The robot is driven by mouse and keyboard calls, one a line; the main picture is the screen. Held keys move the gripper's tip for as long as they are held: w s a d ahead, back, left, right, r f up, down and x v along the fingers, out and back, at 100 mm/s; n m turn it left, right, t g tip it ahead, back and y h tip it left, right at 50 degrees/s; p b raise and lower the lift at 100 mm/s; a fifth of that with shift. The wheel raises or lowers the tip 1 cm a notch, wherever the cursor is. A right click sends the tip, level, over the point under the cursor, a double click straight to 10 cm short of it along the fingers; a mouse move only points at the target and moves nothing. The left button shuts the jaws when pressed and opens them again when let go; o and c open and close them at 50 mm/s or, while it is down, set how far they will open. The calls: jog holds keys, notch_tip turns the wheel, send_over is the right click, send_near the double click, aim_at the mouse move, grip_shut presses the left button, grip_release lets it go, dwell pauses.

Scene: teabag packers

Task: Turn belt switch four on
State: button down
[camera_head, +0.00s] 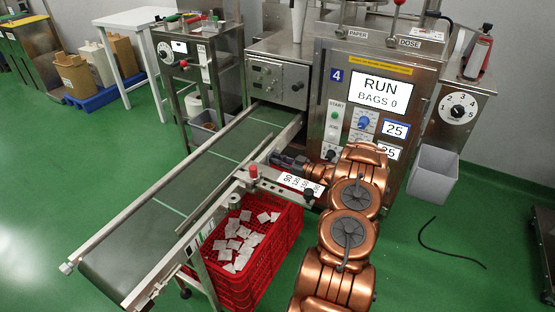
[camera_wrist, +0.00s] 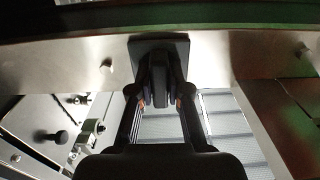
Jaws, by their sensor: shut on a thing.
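The belt switch is a dark lever (camera_wrist: 159,76) on a black square plate (camera_wrist: 178,48), fixed to the metal side rail in the wrist view. My gripper (camera_wrist: 160,98) is shut on this lever, one finger on each side. In the head view my gripper (camera_head: 280,159) reaches the near side rail of the conveyor (camera_head: 180,185), close to the machine marked 4 (camera_head: 320,150). The switch is hidden there by my gripper. I cannot tell from these views whether the switch is on or off.
A red crate (camera_head: 292,240) with several white bags stands under the conveyor. The machine's screen (camera_head: 380,92) reads RUN, BAGS 0. A grey bin (camera_head: 433,175) hangs at right. Green floor is free at left.

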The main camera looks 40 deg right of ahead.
dwell(0.4)
jog(key=c, duration=1.1)
grip_release()
jog(key=v, duration=1.2)
